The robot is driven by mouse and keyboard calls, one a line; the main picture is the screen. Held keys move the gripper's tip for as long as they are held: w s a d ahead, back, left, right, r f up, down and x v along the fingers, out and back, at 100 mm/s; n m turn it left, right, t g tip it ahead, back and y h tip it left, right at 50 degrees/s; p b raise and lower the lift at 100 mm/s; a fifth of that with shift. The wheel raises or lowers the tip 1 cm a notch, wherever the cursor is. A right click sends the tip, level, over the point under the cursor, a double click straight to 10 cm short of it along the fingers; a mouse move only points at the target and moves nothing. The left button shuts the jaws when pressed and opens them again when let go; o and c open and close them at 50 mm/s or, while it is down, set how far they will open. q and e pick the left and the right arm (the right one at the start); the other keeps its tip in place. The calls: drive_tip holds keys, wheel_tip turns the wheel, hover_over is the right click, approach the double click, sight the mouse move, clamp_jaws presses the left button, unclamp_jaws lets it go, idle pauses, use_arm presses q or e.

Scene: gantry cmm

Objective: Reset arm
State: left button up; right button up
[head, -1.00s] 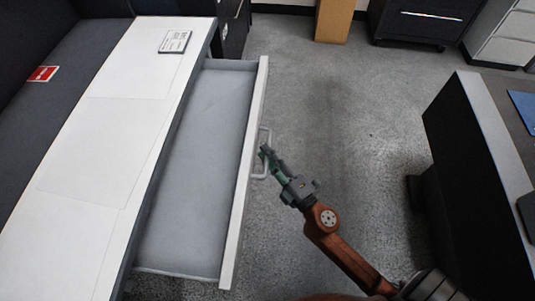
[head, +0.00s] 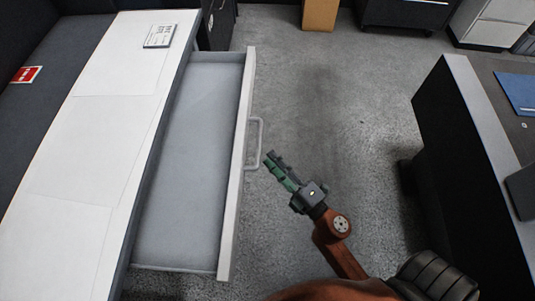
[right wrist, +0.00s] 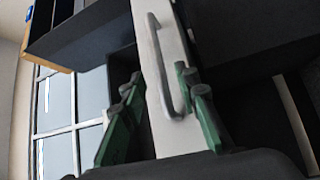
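An open, empty drawer (head: 192,165) sticks out from under the white counter. Its pale front panel carries a bar handle (head: 260,140). My right gripper (head: 270,161), with green fingers on an orange-brown arm, is to the right of the handle and apart from it. In the right wrist view, the fingers of the gripper (right wrist: 159,78) are spread, and the handle (right wrist: 160,65) shows between them, farther off. The gripper is open and empty. My left gripper is not in view.
The white counter (head: 70,160) bears a small sign (head: 160,36). A dark desk (head: 455,145) stands at the right with a blue folder (head: 517,92). A cardboard box (head: 320,14) is at the back.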

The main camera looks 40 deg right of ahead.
drive_tip(key=shift+s, duration=0.25)
idle(0.4)
